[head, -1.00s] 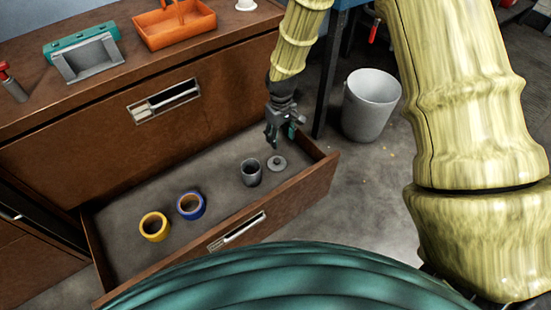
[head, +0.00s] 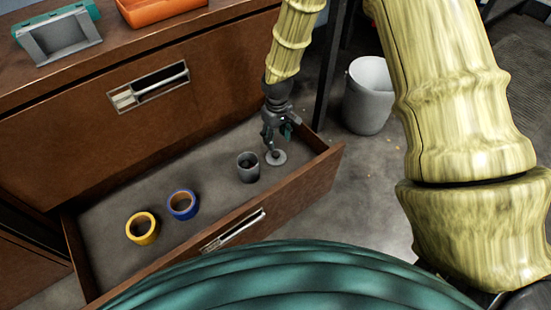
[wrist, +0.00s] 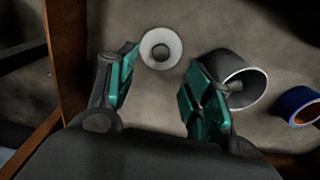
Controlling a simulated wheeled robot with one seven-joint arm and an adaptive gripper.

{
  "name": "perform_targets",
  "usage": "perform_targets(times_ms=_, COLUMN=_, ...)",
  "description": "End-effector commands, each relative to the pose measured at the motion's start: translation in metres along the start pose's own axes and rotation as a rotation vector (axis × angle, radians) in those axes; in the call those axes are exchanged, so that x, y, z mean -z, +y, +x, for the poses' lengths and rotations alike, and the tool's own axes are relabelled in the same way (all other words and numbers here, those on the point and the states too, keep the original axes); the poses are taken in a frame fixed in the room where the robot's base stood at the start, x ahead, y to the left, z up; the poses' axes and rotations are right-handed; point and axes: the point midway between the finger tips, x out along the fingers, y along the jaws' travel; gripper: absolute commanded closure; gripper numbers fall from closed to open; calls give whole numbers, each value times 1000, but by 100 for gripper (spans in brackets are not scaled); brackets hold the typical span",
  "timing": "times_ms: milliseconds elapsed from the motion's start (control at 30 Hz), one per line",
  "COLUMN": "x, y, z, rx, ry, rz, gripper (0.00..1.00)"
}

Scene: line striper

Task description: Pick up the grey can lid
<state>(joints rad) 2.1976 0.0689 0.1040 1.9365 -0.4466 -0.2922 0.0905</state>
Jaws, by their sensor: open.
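The grey can lid (head: 276,158) is a small round disc with a raised knob, lying flat on the floor of the open drawer near its right end. It also shows in the wrist view (wrist: 161,48), just beyond and between the fingertips. My gripper (head: 278,138) is in the drawer just behind and above the lid, pointing down. In the wrist view its two teal-padded fingers (wrist: 160,80) are spread apart with nothing between them. The open grey can (head: 248,168) stands upright just left of the lid; in the wrist view it is close beside the right finger (wrist: 240,82).
A blue tape roll (head: 182,205) and a yellow tape roll (head: 141,229) lie further left in the drawer (head: 110,205). The drawer's right wall (head: 328,160) is close to my gripper. A grey bucket (head: 368,100) stands on the floor outside. An orange tray (head: 150,10) sits on the cabinet top.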

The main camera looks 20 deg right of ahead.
Motion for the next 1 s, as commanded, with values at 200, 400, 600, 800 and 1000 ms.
perform_targets(times_ms=200, x=1, y=-1, z=32, rx=0, ry=0, rz=-1, gripper=49)
perform_targets(times_ms=400, x=2, y=-2, z=39, rx=0, ry=0, rz=-4, gripper=49)
perform_targets(times_ms=600, x=1, y=-3, z=58, rx=1, ry=0, rz=-3, gripper=49)
perform_targets(times_ms=800, x=1, y=-3, z=81, rx=0, ry=-1, rz=-4, gripper=49)
perform_targets(times_ms=1000, x=1, y=-3, z=86, rx=0, ry=0, rz=-4, gripper=49)
